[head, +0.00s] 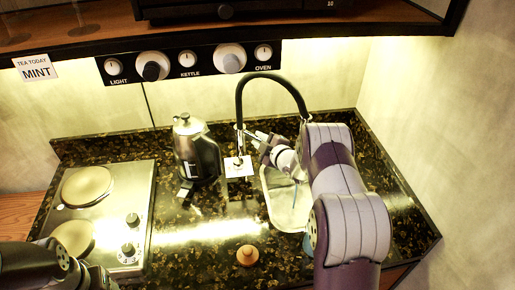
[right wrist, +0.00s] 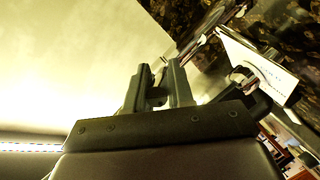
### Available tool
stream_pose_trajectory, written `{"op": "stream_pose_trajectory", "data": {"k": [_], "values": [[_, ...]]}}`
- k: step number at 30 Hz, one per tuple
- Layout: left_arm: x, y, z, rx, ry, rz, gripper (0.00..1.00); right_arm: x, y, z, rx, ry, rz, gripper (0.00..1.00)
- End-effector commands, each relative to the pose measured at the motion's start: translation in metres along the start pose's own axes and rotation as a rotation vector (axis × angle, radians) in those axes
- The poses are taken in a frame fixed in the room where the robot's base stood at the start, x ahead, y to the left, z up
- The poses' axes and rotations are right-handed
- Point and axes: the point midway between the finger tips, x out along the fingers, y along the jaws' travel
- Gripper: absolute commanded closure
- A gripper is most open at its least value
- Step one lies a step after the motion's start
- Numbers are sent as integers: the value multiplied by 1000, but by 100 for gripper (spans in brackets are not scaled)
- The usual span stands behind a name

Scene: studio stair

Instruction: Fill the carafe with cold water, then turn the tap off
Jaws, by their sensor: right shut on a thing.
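The black arched tap (head: 271,78) rises behind the sink (head: 285,213); its spout end is hidden by my right arm. My right gripper (head: 253,137) is beside the tap's upright, shut on a small part that looks like the tap lever; the part is mostly hidden. The same gripper shows in the right wrist view (right wrist: 158,82), its fingers close together. A thin pale blue streak shows in the sink; I cannot tell whether it is water. I cannot make out a carafe. My left gripper (head: 92,276) is partly cut off at the bottom left.
A steel kettle (head: 199,155) stands left of the tap. A white card (head: 238,168) lies at the tap's foot. A hob (head: 108,205) is at the left. A brown knob-like object (head: 247,255) stands on the front counter. A blue object (head: 307,243) is mostly hidden behind my right arm.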

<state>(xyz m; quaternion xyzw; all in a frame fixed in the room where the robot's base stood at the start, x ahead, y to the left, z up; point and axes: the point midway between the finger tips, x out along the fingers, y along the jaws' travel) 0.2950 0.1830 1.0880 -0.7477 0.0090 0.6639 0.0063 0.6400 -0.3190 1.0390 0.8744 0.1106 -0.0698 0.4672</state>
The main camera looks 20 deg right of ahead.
Motion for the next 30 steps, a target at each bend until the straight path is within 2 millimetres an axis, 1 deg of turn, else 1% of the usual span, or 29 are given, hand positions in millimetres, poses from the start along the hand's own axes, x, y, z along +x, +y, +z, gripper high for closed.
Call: {"op": "stream_pose_trajectory", "data": {"k": [1, 4, 8, 16, 17, 18, 19, 27, 30], "values": [[13, 0, 2, 0, 0, 0, 38, 3, -2, 8, -10, 26, -15, 100], [19, 0, 2, 0, 0, 0, 38, 4, 4, 10, -24, 79, -52, 100], [20, 0, 2, 0, 0, 0, 38, 5, 7, 11, -33, 112, -80, 100], [19, 0, 2, 0, 0, 0, 38, 4, 8, 10, -34, 116, -84, 100], [19, 0, 2, 0, 0, 0, 38, 4, 8, 10, -34, 116, -84, 75], [19, 0, 2, 0, 0, 0, 38, 4, 8, 10, -34, 116, -84, 62], [19, 0, 2, 0, 0, 0, 38, 4, 8, 10, -34, 116, -84, 57], [19, 0, 2, 0, 0, 0, 38, 4, 8, 10, -34, 116, -84, 57], [21, 0, 2, 0, 0, 0, 38, -1, 8, 12, -34, 114, -83, 57]]}}
